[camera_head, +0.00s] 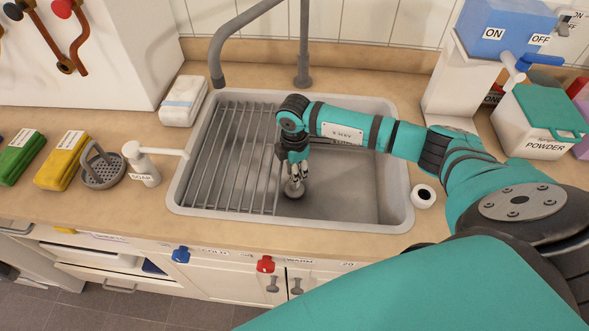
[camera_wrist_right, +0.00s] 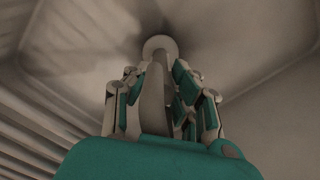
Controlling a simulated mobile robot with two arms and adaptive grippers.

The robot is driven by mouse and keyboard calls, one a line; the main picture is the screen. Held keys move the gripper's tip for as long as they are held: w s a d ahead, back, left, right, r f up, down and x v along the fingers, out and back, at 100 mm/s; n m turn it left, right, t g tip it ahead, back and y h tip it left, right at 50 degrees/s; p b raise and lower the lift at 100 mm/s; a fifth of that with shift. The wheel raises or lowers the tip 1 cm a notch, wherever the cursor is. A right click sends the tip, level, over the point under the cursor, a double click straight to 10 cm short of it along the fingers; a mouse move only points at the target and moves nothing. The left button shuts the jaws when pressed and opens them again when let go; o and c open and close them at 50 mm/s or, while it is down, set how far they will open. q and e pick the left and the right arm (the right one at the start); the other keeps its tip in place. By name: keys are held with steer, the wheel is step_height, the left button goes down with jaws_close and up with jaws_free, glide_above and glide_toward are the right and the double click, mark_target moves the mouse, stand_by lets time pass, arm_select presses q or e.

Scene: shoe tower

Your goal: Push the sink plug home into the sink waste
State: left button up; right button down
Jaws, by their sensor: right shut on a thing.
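My right gripper (camera_head: 294,178) reaches down into the grey sink (camera_head: 340,200) and is shut on the sink plug (camera_head: 294,190), a small grey piece just under the fingertips. In the right wrist view the fingers (camera_wrist_right: 160,88) close around a pale upright stem, and the plug's rounded end (camera_wrist_right: 160,45) shows beyond the fingertips. The plug is low, near the sink floor. The sink waste is not clearly visible; the plug and gripper cover that spot. I cannot tell whether the plug touches or sits in it. My left gripper is not in view.
A wire rack (camera_head: 228,150) covers the sink's left half, close beside the gripper. The tap (camera_head: 303,70) stands behind. A soap dispenser (camera_head: 142,165) is on the left counter; a white round object (camera_head: 423,196) and a powder box (camera_head: 540,120) are right. The sink's right half is free.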

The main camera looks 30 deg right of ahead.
steer(key=shift+f, duration=0.5)
steer(key=c, duration=1.1)
jaws_free()
steer(key=shift+r, duration=0.1)
